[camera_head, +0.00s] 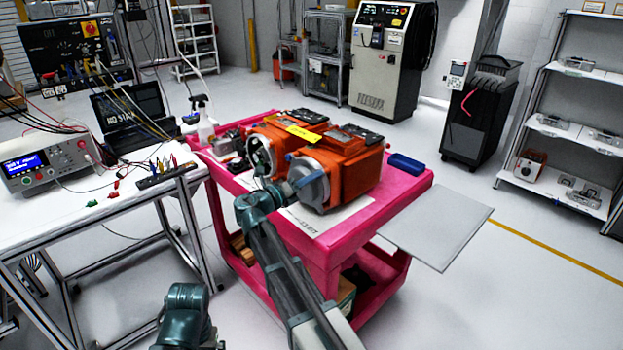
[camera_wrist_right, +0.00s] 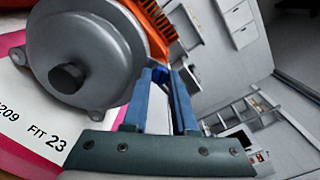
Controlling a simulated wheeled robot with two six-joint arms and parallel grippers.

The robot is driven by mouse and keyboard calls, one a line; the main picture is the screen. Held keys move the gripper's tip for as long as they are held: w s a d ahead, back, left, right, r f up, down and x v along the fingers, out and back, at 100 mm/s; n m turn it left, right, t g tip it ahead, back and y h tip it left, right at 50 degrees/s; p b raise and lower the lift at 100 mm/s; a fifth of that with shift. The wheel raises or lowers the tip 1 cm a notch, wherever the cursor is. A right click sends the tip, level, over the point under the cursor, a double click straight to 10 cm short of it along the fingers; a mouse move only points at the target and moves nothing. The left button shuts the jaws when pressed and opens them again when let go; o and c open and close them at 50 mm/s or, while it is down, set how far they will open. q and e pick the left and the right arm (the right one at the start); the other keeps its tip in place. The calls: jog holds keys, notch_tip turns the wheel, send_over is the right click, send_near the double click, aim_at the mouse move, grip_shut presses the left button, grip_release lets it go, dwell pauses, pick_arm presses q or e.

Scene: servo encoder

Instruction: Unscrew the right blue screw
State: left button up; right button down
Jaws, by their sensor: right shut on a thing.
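Two orange servo motors stand side by side on the pink cart (camera_head: 400,205). The nearer motor (camera_head: 350,175) has a round grey end cover (camera_head: 312,188), which fills the upper left of the right wrist view (camera_wrist_right: 85,55) with its dark central knob. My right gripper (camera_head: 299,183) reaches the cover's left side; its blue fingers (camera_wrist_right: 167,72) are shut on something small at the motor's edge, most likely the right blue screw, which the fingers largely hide. Of my left arm, only a teal link shows at the bottom of the head view; its gripper is out of frame.
A blue tray (camera_head: 406,164) lies at the cart's right end. A spray bottle (camera_head: 203,118) stands at its far left corner. A white workbench (camera_head: 115,210) with a power supply (camera_head: 45,163) is on the left.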

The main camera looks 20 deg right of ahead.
jog(key=shift+d+n, duration=0.1)
jog(key=shift+n, duration=1.9)
jog(key=c, duration=0.7)
grip_release()
jog(key=shift+d, duration=0.1)
jog(key=v, duration=1.4)
jog(key=shift+w, duration=0.1)
